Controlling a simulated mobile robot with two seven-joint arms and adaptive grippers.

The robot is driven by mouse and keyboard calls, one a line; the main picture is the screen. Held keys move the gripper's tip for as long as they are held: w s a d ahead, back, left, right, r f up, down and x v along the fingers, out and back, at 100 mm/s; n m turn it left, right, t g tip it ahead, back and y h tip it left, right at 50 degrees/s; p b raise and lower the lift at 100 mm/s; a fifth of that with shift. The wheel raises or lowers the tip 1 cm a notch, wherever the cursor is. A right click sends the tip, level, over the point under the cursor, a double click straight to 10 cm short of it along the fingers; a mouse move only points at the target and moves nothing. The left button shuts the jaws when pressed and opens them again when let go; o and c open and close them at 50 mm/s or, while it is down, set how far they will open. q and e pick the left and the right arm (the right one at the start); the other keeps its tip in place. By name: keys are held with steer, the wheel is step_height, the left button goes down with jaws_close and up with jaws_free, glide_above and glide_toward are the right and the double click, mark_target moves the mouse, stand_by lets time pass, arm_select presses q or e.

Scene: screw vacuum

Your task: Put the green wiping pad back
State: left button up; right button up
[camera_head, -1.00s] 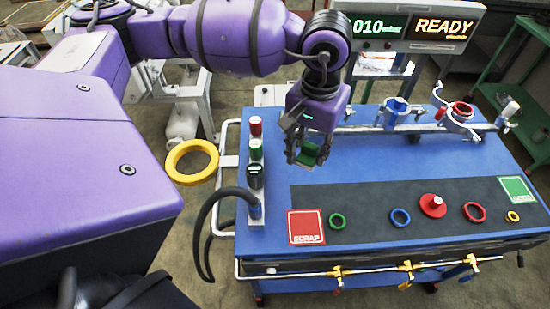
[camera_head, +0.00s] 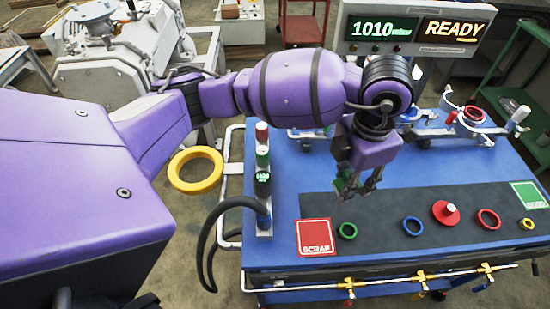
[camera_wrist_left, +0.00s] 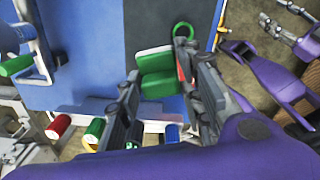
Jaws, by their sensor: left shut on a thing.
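My left gripper (camera_head: 360,188) hangs over the blue table, above the back edge of the dark mat near its left end. It is shut on the green wiping pad (camera_head: 346,181), of which only a part shows in the head view. In the left wrist view the pad (camera_wrist_left: 158,84) sits between the two dark fingers, green with a pale edge. It looks held above the surface, and the gripper hides part of it. My right gripper is not visible in the head view. Grey parts by a purple link in the left wrist view may belong to it, but its jaws are unclear.
The red SCRAP square (camera_head: 315,237) and a green ring (camera_head: 347,231) lie in front of the gripper. A post with coloured caps (camera_head: 263,180) stands left. More rings and a red knobbed disc (camera_head: 445,212) lie right. Clamp fixtures (camera_head: 471,117) line the back.

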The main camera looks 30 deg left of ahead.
arm_select(q)
steer(key=d+f+n, duration=0.1)
steer(key=d+n, duration=0.2)
steer(key=n, duration=1.2)
glide_above(316, 192)
steer(key=d, duration=0.1)
steer(key=f, duration=0.9)
steer(key=shift+s+d+b, duration=0.1)
steer(key=shift+s+b, duration=0.2)
steer(key=shift+s, duration=0.05)
steer(key=shift+w+a+f, duration=0.2)
steer(key=shift+a+f, duration=0.3)
steer(key=shift+f, duration=0.2)
steer(key=shift+a+f, duration=0.15)
steer(key=shift+f, duration=1.5)
steer(key=shift+f, duration=0.15)
